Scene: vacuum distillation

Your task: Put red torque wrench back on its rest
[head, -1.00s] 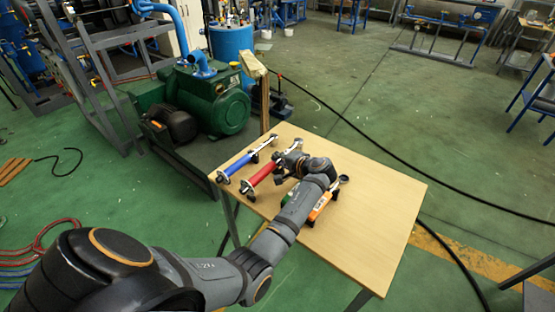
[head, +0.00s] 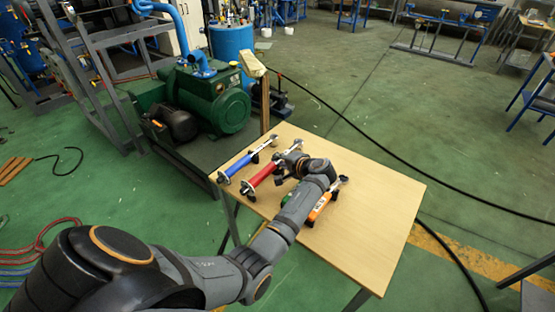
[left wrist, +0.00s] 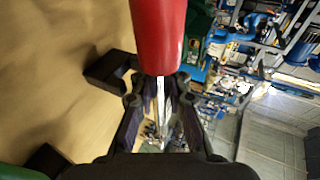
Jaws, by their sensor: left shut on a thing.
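The red torque wrench (head: 263,174) lies along the left part of the wooden table, roughly parallel to the blue one. My left gripper (head: 284,172) is shut on its metal shaft, just beyond the red handle. In the left wrist view the red handle (left wrist: 159,35) runs up from between the fingers (left wrist: 155,92). A black rest block (left wrist: 108,70) shows beside the handle, and another dark block is at the lower left. I cannot tell whether the wrench touches its rest. My right gripper is not in view.
A blue torque wrench (head: 238,165) lies on black supports to the left. An orange wrench (head: 320,206) and a green one (head: 288,200) lie to the right, partly hidden by my left arm. The table's right side (head: 385,215) is clear. A green pump (head: 215,100) stands behind.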

